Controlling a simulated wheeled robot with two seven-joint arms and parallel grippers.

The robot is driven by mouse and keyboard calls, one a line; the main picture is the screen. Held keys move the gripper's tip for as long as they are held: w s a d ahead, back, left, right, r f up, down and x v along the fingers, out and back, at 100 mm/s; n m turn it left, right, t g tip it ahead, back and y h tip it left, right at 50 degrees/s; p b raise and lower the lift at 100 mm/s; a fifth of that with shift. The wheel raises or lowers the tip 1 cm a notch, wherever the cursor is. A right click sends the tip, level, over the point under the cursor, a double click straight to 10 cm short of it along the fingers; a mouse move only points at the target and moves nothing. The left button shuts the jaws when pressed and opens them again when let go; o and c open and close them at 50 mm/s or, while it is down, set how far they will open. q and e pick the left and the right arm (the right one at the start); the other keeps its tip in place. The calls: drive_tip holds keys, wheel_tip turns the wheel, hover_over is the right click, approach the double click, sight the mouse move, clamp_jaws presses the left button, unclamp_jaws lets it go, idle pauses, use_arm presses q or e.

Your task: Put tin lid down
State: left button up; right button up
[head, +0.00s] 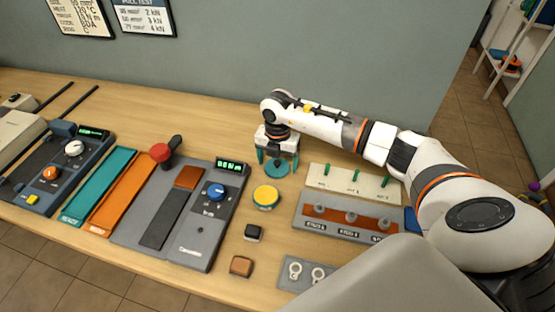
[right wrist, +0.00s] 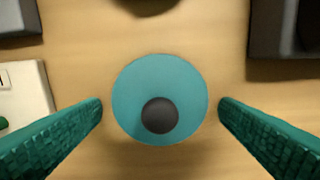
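The tin lid is a flat teal disc with a dark round knob. It shows in the right wrist view (right wrist: 137,92) lying on the wooden table, and in the head view (head: 277,170) just below my right gripper (head: 278,161). My right gripper's teal fingers stand open on either side of the lid, with a gap to it on both sides in the right wrist view (right wrist: 160,108). A round tin with a yellow top (head: 266,195) stands just in front of the lid. My left gripper is not in view.
A grey tester with a blue knob (head: 206,223) lies left of the lid. A cream board with green pegs (head: 335,186) and a grey terminal block (head: 311,225) lie to the right. A black block (head: 253,232) and a brown block (head: 241,266) sit near the front edge.

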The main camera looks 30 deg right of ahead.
sight(277, 161)
drive_tip(key=shift+o, duration=0.2)
drive_tip(key=shift+r, duration=0.15)
wheel_tip(277, 161, up, 12)
drive_tip(key=b, duration=0.2)
idle(0.7)
